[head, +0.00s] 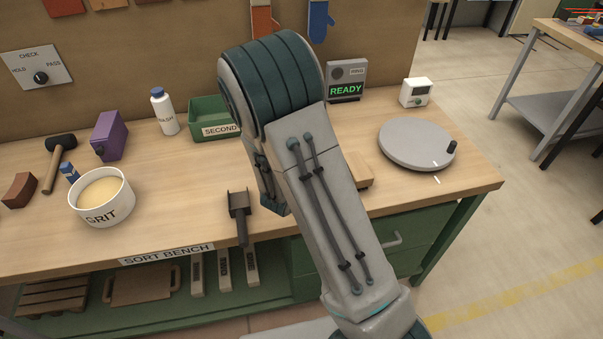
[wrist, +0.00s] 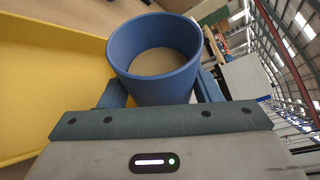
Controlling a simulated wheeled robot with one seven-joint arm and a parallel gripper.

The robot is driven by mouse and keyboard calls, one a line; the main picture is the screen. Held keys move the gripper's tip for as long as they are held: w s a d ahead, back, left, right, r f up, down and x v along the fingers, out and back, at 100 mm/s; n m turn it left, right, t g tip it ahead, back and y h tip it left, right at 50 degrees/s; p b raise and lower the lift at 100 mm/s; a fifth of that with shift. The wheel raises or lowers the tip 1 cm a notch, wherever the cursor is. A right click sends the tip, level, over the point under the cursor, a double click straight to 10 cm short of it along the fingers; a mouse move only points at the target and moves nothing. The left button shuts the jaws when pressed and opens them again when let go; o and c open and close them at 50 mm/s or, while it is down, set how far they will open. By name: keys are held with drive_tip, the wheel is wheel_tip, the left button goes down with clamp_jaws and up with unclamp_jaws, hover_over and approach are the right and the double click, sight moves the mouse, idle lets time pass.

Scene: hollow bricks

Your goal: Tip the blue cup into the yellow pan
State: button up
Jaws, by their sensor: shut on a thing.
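The blue cup (wrist: 155,52) is between the fingers of my gripper (wrist: 160,90) in the wrist view. The fingers are shut on its outside, and its open rim faces up in that picture. A tan surface shows inside the cup; I cannot tell whether it is contents or the cup's bottom. The yellow pan (wrist: 45,75) fills the left of the wrist view, with its edge close beside the cup. In the head view my arm hides the gripper, the cup and the pan.
On the bench (head: 310,193) are a white GRIT tub (head: 103,212), a dark scoop (head: 240,212), a green SECOND bin (head: 212,131), a white bottle (head: 164,110), a purple box (head: 110,136) and a mallet (head: 60,146). A grey turntable (head: 418,145) stands right of my arm, near a READY display (head: 346,82).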

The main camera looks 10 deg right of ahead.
drive_tip(key=shift+f+n+h+p, duration=0.1)
drive_tip(key=shift+n+h+p, duration=0.2)
drive_tip(key=shift+n+p, duration=0.35)
drive_tip(key=shift+a+r+n+p, duration=0.15)
drive_tip(key=shift+r+n+p, duration=0.1)
drive_tip(key=shift+n+p, duration=0.45)
drive_tip(key=shift+f+h, duration=0.1)
drive_tip(key=shift+h, duration=0.2)
drive_tip(key=shift+w+a+r+n+t+h+p, duration=0.15)
drive_tip(key=shift+r+n+t+h+p, duration=0.25)
drive_tip(key=shift+n+p, duration=0.6)
